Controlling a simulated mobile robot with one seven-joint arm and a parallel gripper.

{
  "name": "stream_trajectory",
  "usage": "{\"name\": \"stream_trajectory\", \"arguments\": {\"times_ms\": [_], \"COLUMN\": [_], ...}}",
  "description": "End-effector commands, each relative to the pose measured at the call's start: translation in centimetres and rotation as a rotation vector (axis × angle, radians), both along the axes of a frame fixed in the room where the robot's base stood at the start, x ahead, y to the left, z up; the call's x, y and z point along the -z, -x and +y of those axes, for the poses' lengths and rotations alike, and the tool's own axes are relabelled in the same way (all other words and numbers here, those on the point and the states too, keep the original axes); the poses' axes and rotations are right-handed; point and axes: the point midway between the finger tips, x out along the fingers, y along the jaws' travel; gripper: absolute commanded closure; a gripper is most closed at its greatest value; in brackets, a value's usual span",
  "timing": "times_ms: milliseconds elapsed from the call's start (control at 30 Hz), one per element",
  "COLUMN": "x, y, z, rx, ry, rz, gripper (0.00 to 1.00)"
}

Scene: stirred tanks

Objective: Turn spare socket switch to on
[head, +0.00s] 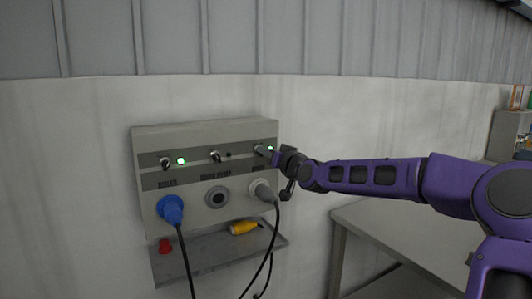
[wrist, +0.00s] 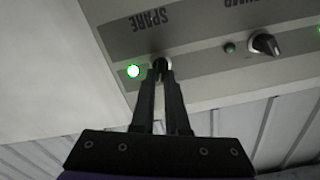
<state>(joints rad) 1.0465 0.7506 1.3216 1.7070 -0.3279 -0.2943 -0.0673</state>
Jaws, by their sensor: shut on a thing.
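The spare socket switch (wrist: 161,64) is a small dark knob under the upside-down SPARE label in the wrist view. My gripper (wrist: 160,78) is shut on it, one finger on each side, and hides much of it. The lamp (wrist: 133,71) beside the switch glows green. In the head view the switch (head: 261,150) is the rightmost on the grey socket panel (head: 190,133), with my gripper (head: 274,155) against it from the right. Its green lamp (head: 270,148) is lit there too. The knob's exact angle is hard to tell.
The middle switch (head: 215,156) has an unlit lamp; the left switch (head: 165,163) has a lit one. A blue plug (head: 170,209), an empty socket (head: 217,196) and a grey plug (head: 262,190) with hanging cables sit below. A yellow connector (head: 243,228) lies on the shelf. A table (head: 390,235) stands right.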

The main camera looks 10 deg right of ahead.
Motion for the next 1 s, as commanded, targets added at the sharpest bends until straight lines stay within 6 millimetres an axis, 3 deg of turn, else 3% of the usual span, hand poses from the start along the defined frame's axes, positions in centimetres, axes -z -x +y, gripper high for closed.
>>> {"name": "stream_trajectory", "arguments": {"times_ms": [400,933,967,1000], "x": [-0.03,-0.02,-0.02,-0.02], "y": [-0.04,-0.05,-0.05,-0.05], "z": [-0.09,-0.11,-0.12,-0.12], "rx": [0.000,0.000,0.001,0.000], "ry": [-0.168,-0.188,-0.188,-0.188], "rz": [0.052,0.060,0.059,0.060], "gripper": [1.00,1.00,0.82,0.75]}}
